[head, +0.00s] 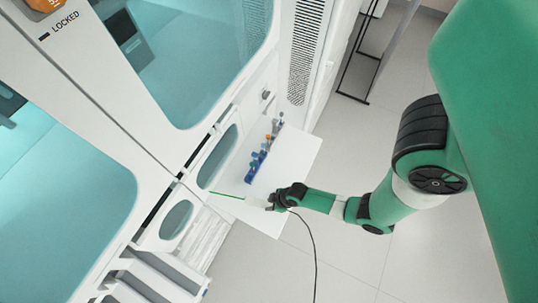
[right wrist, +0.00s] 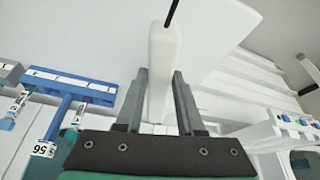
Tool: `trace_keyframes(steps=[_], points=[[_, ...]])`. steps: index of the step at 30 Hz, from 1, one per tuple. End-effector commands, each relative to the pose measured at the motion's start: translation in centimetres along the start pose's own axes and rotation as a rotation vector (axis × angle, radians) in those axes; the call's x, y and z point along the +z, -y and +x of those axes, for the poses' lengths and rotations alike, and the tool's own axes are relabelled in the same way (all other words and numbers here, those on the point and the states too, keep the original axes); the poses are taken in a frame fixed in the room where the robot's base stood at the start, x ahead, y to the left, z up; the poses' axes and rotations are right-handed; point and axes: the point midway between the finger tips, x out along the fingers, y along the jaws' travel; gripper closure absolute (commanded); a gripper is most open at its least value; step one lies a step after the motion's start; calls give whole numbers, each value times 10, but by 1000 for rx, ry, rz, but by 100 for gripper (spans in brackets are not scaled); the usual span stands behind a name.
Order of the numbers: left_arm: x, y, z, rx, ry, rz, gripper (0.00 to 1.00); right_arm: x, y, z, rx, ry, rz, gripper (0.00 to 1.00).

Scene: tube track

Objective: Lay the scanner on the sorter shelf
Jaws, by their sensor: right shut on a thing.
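My right gripper (head: 270,201) is at the end of the green arm, over the near part of a white shelf (head: 297,150) that juts out from the machine. In the right wrist view its two grey fingers (right wrist: 160,95) are shut on the white scanner (right wrist: 160,60), whose black cable (right wrist: 171,12) leaves its end. In the head view the scanner (head: 257,202) is small and pale against the shelf; a thin green line runs left from it. I cannot tell whether the scanner touches the shelf. My left gripper is out of view.
A blue rack with tubes (head: 256,160) stands on the shelf by the machine; a blue rack (right wrist: 72,84) also shows in the right wrist view. A white rack (right wrist: 282,132) is at that view's right. The shelf's right part is bare. The cable hangs toward the floor.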

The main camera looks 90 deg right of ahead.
Motion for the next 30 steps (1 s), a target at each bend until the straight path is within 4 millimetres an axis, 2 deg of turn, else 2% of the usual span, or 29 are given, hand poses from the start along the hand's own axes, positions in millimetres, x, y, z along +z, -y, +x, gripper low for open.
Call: trace_keyframes(steps=[1, 4, 30], points=[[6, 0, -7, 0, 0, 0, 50, 3, 0, 9, 0, -1, 0, 100], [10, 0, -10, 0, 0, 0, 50, 5, 0, 13, 0, -1, 0, 100], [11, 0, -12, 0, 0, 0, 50, 7, 0, 17, 0, -1, 0, 100]])
